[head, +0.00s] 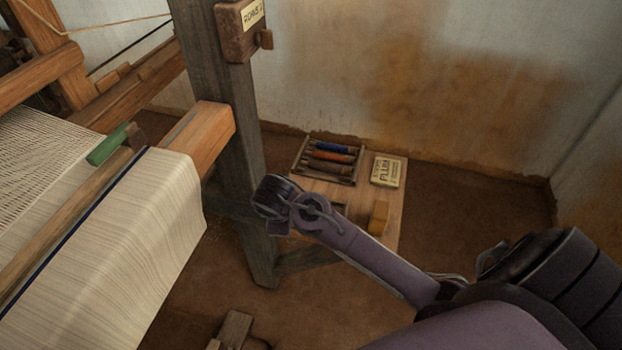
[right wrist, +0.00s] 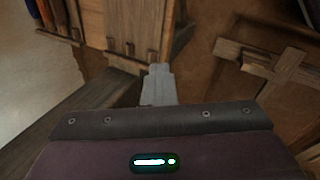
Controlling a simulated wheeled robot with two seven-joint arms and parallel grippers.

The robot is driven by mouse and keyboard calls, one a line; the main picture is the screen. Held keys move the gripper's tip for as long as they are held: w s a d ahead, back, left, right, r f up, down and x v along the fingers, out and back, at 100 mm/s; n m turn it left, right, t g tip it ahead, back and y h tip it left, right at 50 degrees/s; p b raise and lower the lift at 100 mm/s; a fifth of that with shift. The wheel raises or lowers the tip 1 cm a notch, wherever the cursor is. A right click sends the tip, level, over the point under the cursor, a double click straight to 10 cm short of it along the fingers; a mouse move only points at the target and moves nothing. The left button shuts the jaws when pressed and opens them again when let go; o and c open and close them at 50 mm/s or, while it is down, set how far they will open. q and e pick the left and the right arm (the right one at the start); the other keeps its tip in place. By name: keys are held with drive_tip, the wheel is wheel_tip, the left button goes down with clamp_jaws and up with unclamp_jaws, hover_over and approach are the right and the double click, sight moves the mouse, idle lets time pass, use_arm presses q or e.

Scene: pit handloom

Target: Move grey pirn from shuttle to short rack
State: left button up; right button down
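A small wooden rack (head: 357,160) lies on a low board by the wall in the head view. It holds a blue pirn (head: 334,146), an orange-red pirn (head: 331,157) and brown ones. Part of a rack also shows at the upper left of the right wrist view. My right arm reaches in from the right over the board's near edge, and its hand hides part of the board. My right gripper (right wrist: 158,85) shows its grey fingers together, with nothing visible between them. I cannot make out the grey pirn or the shuttle. My left gripper is out of view.
The low board (head: 396,233) also carries a labelled box (head: 386,171) and a yellow block (head: 378,217). A loom post (head: 232,110) stands just left of it. Cream cloth (head: 150,235) and a green piece (head: 108,147) are on the loom. The floor at right is clear.

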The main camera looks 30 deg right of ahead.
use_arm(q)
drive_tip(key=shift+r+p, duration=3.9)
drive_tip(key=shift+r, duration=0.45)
use_arm(e)
drive_tip(key=shift+w+d+r+m, duration=0.75)
drive_tip(key=shift+d+m, duration=0.45)
drive_tip(key=shift+d, duration=3.25)
drive_tip(key=shift+g+h, duration=0.3)
drive_tip(key=shift+h, duration=0.1)
wheel_tip(320, 180, down, 5)
drive_tip(key=b, duration=0.6)
drive_tip(key=shift+w+f, duration=0.1)
drive_tip(key=shift+f, duration=0.1)
use_arm(q)
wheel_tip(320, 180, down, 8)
drive_tip(key=b, duration=0.1)
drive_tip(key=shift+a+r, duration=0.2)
use_arm(e)
drive_tip(key=shift+f, duration=1.45)
drive_tip(key=shift+a, duration=0.15)
